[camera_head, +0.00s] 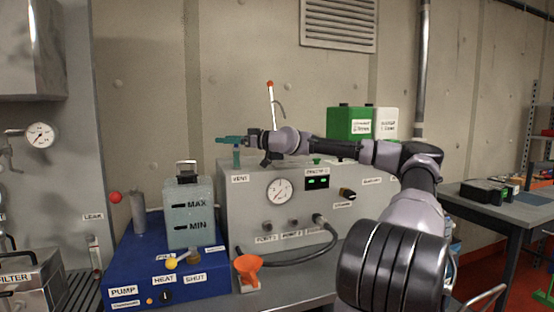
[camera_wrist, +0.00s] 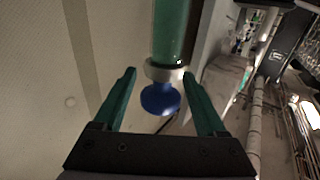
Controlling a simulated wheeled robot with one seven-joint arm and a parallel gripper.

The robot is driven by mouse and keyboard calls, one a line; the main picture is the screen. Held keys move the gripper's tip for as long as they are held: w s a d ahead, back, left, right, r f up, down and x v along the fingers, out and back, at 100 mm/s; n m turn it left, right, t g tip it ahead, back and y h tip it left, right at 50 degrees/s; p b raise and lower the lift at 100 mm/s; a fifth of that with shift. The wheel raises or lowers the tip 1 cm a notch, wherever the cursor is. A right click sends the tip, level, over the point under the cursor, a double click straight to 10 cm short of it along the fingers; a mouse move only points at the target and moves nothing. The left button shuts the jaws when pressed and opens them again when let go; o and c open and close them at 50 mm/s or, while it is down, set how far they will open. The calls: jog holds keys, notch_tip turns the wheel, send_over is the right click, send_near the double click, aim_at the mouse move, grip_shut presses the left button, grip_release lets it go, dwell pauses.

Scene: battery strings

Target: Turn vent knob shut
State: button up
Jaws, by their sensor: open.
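The vent fitting is a short teal post (camera_head: 236,158) at the left end of the grey panel box's top, above the VENT label (camera_head: 240,178). In the wrist view a teal cylinder (camera_wrist: 175,35) has a white collar (camera_wrist: 164,72) and a round blue knob (camera_wrist: 160,99) at its end; this looks like the vent knob. My gripper (camera_head: 228,140) is at the top of the vent post. In the wrist view my gripper (camera_wrist: 159,75) is open, with one green finger on either side of the knob. Gaps show on both sides, and contact cannot be made out.
The grey panel box (camera_head: 240,215) carries a gauge (camera_head: 279,191) and hose. A blue pump unit (camera_head: 190,286) with a tank (camera_head: 187,213) stands to its left. An orange funnel (camera_head: 249,268) is in front. Green (camera_head: 349,122) and white containers stand behind my arm.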

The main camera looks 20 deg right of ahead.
jog(key=shift+w+d+m+t+h, duration=0.1)
jog(key=shift+w+m+t+h, duration=0.05)
jog(key=shift+m+t+h, duration=0.85)
